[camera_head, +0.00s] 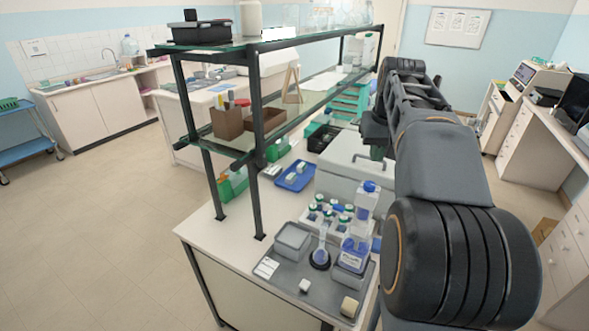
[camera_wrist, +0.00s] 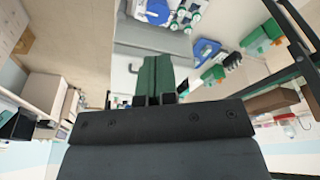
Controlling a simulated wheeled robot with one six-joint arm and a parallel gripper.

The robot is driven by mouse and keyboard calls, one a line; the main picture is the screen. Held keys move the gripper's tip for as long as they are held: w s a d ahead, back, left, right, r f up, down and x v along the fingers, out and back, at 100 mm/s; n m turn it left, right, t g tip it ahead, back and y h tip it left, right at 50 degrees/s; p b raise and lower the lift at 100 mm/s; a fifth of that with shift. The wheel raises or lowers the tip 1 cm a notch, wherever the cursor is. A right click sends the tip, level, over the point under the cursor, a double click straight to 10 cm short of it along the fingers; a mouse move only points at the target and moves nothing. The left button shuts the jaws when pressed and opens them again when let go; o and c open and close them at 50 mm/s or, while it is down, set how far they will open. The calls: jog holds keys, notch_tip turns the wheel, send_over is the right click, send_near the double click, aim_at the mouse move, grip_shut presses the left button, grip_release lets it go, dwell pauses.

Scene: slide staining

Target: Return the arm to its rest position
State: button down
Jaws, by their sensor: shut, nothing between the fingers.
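My arm reaches from the lower right of the head view toward the back, over the right side of the white bench (camera_head: 195,232). My gripper (camera_head: 377,153) is partly hidden behind my arm there, near the large white box (camera_head: 345,165). In the wrist view my gripper (camera_wrist: 157,75) shows its green fingers side by side, shut and empty. They are seen against the pale box (camera_wrist: 150,40), and I cannot tell the distance to it.
A two-level glass shelf (camera_head: 225,150) on dark posts stands left of my arm. Open floor (camera_head: 100,220) is at left; a side counter (camera_head: 545,115) is at right.

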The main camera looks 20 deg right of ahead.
jog(key=shift+a, duration=0.1)
jog(key=s+a+f+n+t+b, duration=0.1)
jog(key=s+a+f+b, duration=0.1)
jog(key=s+a+f, duration=0.3)
jog(key=s+a+f+n+t+b, duration=0.1)
jog(key=s+a+f, duration=0.5)
jog(key=a+f, duration=0.8)
jog(key=shift+a+f+n+t+y+b, duration=0.3)
jog(key=shift+a+n+t+b, duration=0.15)
jog(key=shift+n+b, duration=0.3)
jog(key=shift+s, duration=0.1)
